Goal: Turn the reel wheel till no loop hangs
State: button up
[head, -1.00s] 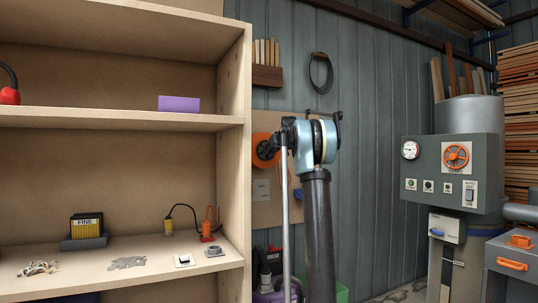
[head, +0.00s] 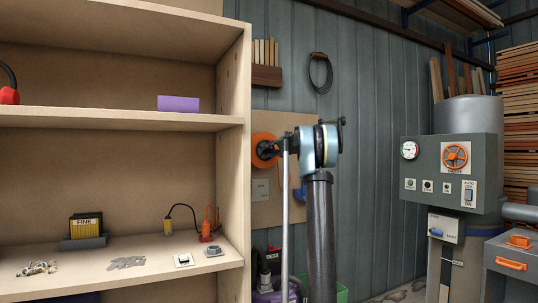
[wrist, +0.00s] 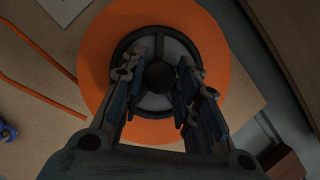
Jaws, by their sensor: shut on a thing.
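The orange reel (wrist: 214,50) fills the middle of the wrist view, with a dark round wheel (wrist: 160,32) and a centre knob on its face. My gripper (wrist: 160,80) has its fingers on either side of the wheel's middle and is shut on the wheel. In the head view the reel (head: 262,139) is on a board, partly hidden by my gripper (head: 268,152), and the hose cannot be made out clearly.
A wooden shelf unit (head: 238,130) stands close at the left of the reel. A blue item (head: 299,193) is on the board below right. A grey machine panel (head: 428,160) with an orange valve wheel (head: 455,156) stands at the right.

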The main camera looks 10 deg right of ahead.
jog(key=m, duration=0.1)
jog(key=m+y, duration=0.1)
jog(key=m+t, duration=0.1)
jog(key=m, duration=0.1)
jog(key=shift+d+f+y, duration=0.2)
jog(key=shift+d+y, duration=0.05)
jog(key=shift+y, duration=0.15)
jog(key=shift+m, duration=0.3)
jog(key=o, duration=1.1)
jog(key=shift+w+f, duration=0.1)
jog(key=shift+c, duration=0.2)
jog(key=shift+a, duration=0.1)
jog(key=f+v, duration=0.1)
jog(key=v, duration=1.1)
jog(key=shift+r, duration=0.35)
